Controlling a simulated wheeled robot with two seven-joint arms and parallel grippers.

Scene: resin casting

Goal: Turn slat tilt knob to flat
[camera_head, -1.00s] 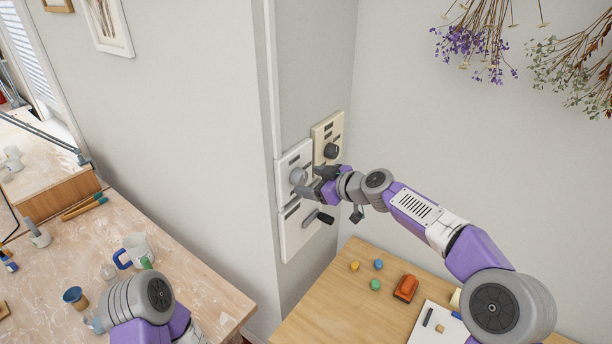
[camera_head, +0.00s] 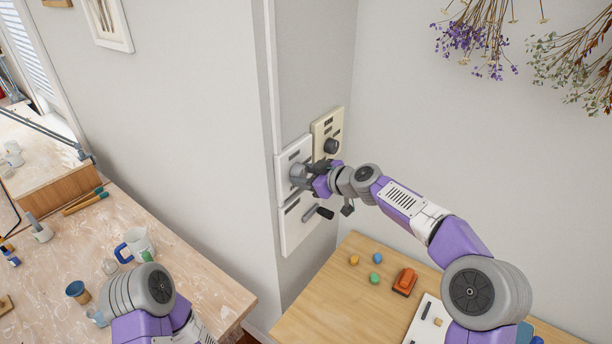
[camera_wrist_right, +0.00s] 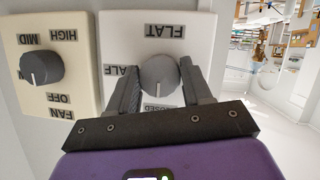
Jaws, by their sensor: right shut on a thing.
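The slat tilt knob is a round grey knob (camera_head: 297,171) on a white wall panel (camera_head: 291,155). In the right wrist view, that knob (camera_wrist_right: 158,73) sits on the panel (camera_wrist_right: 200,30) among upside-down labels: FLAT (camera_wrist_right: 165,31) above, one reading partly "ALF" at left, and one partly hidden ending in "OSED" below. My right gripper (camera_head: 308,176) is at the knob, and in the wrist view its fingers (camera_wrist_right: 158,80) are shut on it from both sides.
A cream fan panel with a dark knob (camera_head: 331,146) adjoins at right. A lower white panel (camera_head: 293,236) carries a dark lever (camera_head: 324,212). Below are a wooden table (camera_head: 320,295) with small coloured pieces and a worktable (camera_head: 190,283) with a mug (camera_head: 138,244).

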